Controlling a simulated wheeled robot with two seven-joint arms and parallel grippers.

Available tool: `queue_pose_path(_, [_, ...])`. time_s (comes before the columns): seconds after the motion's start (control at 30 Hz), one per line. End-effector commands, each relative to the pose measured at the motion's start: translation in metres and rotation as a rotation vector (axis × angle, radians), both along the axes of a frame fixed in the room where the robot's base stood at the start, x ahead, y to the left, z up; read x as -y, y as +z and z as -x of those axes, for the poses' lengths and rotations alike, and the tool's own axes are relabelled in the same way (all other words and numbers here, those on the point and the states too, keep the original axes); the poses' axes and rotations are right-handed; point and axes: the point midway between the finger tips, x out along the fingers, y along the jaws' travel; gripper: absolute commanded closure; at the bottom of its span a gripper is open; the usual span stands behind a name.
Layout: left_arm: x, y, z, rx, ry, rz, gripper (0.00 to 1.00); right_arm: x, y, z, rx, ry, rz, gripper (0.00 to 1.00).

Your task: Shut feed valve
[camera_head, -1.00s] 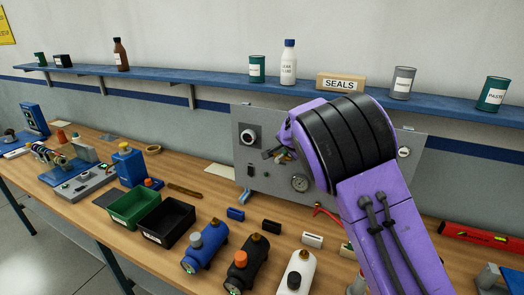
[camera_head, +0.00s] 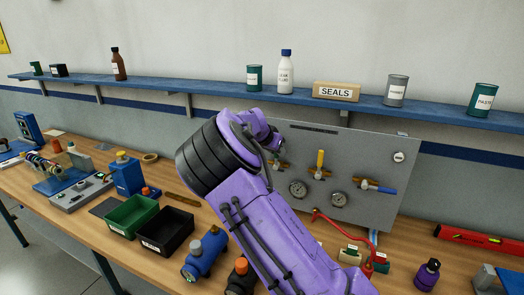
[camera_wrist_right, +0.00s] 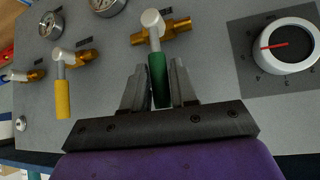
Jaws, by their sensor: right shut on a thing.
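A grey panel (camera_head: 340,140) stands at the back of the bench with valves on it. In the right wrist view, a valve with a green lever (camera_wrist_right: 157,80) lies between the fingers of my right gripper (camera_wrist_right: 158,92), which is shut on that lever. The lever is in line with the fingers, square to its brass pipe. A yellow lever (camera_wrist_right: 62,98) also stands square to its pipe, while a blue lever (camera_head: 377,188) lies along its pipe. The valve labels are too small to read. In the head view my purple right arm hides the green lever. My left gripper is out of view.
A shelf (camera_head: 210,87) with bottles and tins runs above. Bins (camera_head: 130,220) and motors (camera_head: 205,252) are on the bench.

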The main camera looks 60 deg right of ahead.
Motion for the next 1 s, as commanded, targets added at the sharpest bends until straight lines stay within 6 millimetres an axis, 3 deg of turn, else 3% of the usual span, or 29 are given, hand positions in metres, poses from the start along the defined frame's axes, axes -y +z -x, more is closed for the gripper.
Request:
queue_pose_path(0.47, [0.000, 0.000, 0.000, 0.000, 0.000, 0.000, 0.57, 0.003, 0.000, 0.004, -0.015, -0.005, 0.003, 1.00])
queue_pose_path(0.5, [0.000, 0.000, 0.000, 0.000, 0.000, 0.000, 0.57, 0.003, 0.000, 0.004, -0.015, -0.005, 0.003, 0.66])
queue_pose_path(0.57, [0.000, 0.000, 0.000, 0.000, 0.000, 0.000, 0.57, 0.003, 0.000, 0.004, -0.015, -0.005, 0.003, 0.52])
queue_pose_path(0.87, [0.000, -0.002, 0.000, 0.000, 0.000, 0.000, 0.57, 0.001, 0.001, 0.003, -0.013, -0.004, 0.004, 0.52])
queue_pose_path(1.0, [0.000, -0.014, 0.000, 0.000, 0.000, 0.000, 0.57, -0.015, 0.014, 0.001, -0.010, -0.001, 0.006, 0.52])
